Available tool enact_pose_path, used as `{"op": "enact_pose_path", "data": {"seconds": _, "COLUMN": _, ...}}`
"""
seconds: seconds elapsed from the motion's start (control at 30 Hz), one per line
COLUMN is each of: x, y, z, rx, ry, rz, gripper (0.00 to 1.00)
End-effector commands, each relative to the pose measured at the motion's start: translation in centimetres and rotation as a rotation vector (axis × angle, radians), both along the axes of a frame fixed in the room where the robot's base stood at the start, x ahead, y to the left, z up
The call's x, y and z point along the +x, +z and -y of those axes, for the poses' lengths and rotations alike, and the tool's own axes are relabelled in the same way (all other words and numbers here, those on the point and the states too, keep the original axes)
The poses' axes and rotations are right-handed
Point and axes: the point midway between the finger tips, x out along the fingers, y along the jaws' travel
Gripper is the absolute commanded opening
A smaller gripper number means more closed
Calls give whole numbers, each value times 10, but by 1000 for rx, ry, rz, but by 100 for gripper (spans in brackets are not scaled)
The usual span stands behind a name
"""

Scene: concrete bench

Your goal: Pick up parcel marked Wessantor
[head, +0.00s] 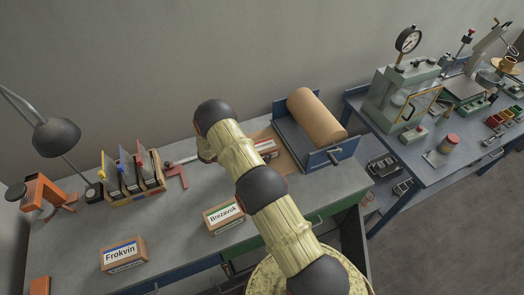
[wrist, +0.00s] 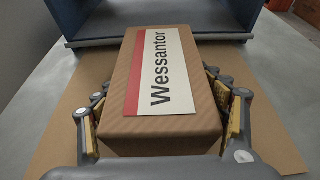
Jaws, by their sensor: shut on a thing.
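The parcel marked Wessantor (wrist: 165,75) is a brown box with a white label and a red stripe. In the wrist view it lies lengthwise between the fingers of my gripper (wrist: 165,118), which is shut on its two sides. In the head view the parcel (head: 265,146) shows only partly behind my arm, near the paper roll. A brown sheet (wrist: 55,135) lies beneath it. I cannot tell whether the parcel touches the sheet. My gripper is hidden behind my arm in the head view.
Parcels marked Frokvin (head: 123,255) and Brezavok (head: 224,215) stand near the bench's front. A paper roll (head: 317,117) in a blue holder (head: 334,156) is close behind the held parcel. A lamp (head: 56,136) and a rack of files (head: 132,178) stand to the left.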

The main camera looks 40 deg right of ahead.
Motion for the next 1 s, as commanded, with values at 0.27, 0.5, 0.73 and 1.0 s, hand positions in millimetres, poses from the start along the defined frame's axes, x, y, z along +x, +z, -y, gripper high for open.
{"op": "enact_pose_path", "data": {"seconds": 0.27, "x": 0, "y": 0, "z": 0, "rx": 0, "ry": 0, "rz": 0, "gripper": 33}}
{"op": "enact_pose_path", "data": {"seconds": 0.5, "x": 0, "y": 1, "z": 0, "rx": -1, "ry": 0, "rz": 1, "gripper": 31}}
{"op": "enact_pose_path", "data": {"seconds": 0.73, "x": 1, "y": 8, "z": 0, "rx": -2, "ry": 0, "rz": 2, "gripper": 31}}
{"op": "enact_pose_path", "data": {"seconds": 1.0, "x": -6, "y": 42, "z": 0, "rx": -1, "ry": 0, "rz": 1, "gripper": 31}}
